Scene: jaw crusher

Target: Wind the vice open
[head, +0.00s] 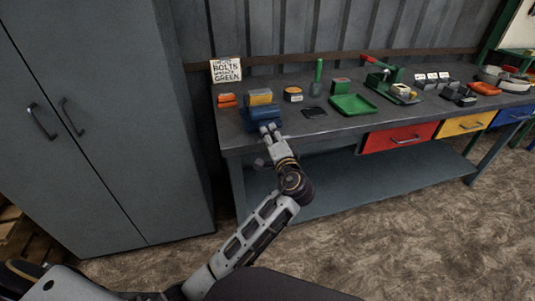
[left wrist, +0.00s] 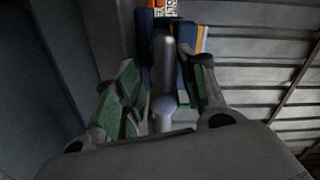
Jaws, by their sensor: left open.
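The blue vice (head: 265,117) sits at the left front edge of the workbench, with a yellow and grey block (head: 260,97) at its top. My left gripper (head: 270,130) is at the front of the vice. In the left wrist view, its green-padded fingers (left wrist: 164,82) are spread apart. A grey rounded bar (left wrist: 165,60), seemingly the vice's handle or screw, lies between them, with gaps visible on both sides. The blue vice body (left wrist: 146,28) shows beyond it. Whether the fingers touch the bar lower down cannot be told. My right gripper is not in view.
The workbench (head: 345,124) holds a green tray (head: 353,104), a green press (head: 385,80), orange pieces (head: 227,100) and a sign (head: 226,70) behind the vice. A grey cabinet (head: 100,110) stands close on the left. Floor is clear in front.

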